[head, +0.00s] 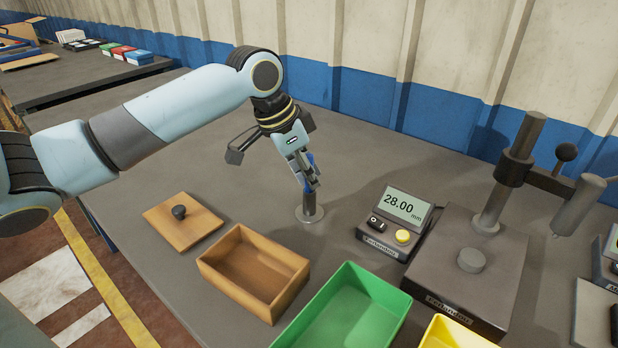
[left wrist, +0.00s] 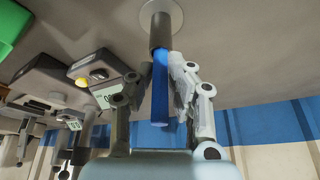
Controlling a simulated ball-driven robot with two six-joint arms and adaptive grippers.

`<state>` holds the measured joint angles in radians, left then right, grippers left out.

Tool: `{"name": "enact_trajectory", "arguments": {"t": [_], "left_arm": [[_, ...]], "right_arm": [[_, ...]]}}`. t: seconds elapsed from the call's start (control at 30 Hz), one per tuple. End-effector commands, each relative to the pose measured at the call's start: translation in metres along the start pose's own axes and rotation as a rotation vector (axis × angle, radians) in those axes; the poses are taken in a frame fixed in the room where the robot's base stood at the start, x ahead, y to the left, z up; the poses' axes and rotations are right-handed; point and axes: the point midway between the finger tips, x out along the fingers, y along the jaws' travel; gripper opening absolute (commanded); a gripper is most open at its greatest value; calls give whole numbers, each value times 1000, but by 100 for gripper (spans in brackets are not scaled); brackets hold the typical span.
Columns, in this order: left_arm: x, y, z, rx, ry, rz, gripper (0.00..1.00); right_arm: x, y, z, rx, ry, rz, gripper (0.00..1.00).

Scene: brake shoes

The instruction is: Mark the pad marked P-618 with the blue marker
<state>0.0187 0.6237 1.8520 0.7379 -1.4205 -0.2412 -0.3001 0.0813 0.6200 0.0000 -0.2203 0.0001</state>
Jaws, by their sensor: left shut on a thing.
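My left gripper (head: 303,172) is shut on the blue marker (head: 310,158), which stands upright in a grey holder (head: 309,208) with a round base on the table. In the left wrist view the blue marker (left wrist: 160,90) is between the two fingers of my left gripper (left wrist: 164,80), and its far end is inside the dark tube of the holder (left wrist: 161,32). I cannot make out any pad marked P-618. My right gripper is not in view.
An open wooden box (head: 232,282), a wooden lid with a knob (head: 165,235), a green bin (head: 340,325) and a yellow bin (head: 440,335) line the front. A display reading 28.00 (head: 395,222) and a gauge stand (head: 470,290) are to the right. The table behind the marker is clear.

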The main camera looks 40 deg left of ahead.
Motion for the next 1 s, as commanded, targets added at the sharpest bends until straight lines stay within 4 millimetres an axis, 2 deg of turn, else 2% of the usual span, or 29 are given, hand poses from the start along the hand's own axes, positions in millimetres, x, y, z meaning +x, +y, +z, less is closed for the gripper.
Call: {"name": "enact_trajectory", "arguments": {"t": [0.13, 0.3, 0.5, 1.0], "left_arm": [[-18, -1, -8, 4, 3, -4, 0], [-53, -1, -22, 5, 3, -5, 0], [-84, -1, -35, 2, 2, -3, 0], [-125, 0, -52, 0, 1, 0, 0]], "right_arm": [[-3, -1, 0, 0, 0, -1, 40], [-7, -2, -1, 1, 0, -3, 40], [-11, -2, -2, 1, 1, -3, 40], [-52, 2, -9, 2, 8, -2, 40]]}}
